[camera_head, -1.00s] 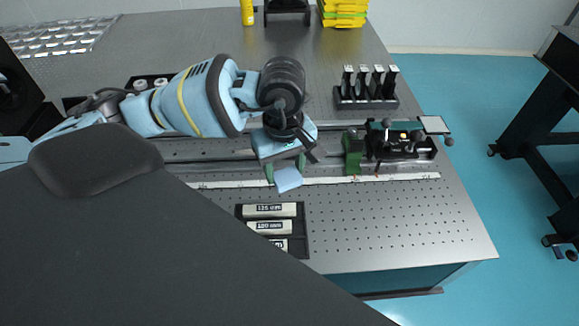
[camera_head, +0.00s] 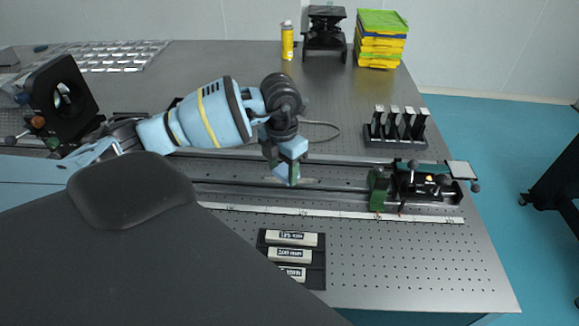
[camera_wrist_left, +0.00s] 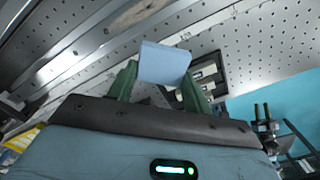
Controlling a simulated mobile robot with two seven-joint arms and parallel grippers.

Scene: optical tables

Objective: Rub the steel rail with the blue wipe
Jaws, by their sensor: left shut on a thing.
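The steel rail (camera_head: 330,196) runs left to right along the optical table, and part of it is behind my arm. My left gripper (camera_head: 287,176) is over the rail, left of the green and black carriage (camera_head: 378,190). Its green fingers are shut on the blue wipe (camera_head: 281,171), which appears as a small pale blue piece. The wipe also shows between the fingertips in the left wrist view (camera_wrist_left: 165,62). I cannot tell whether the wipe touches the rail. My right gripper is not in view.
A white scale strip (camera_head: 330,213) lies along the rail's front. Labelled blocks sit in a black holder (camera_head: 265,262) in front. A rack of optics (camera_head: 395,140) stands behind right. A black mount (camera_head: 62,100) stands at left. A yellow bottle (camera_head: 287,42) and trays (camera_head: 380,40) are at the back.

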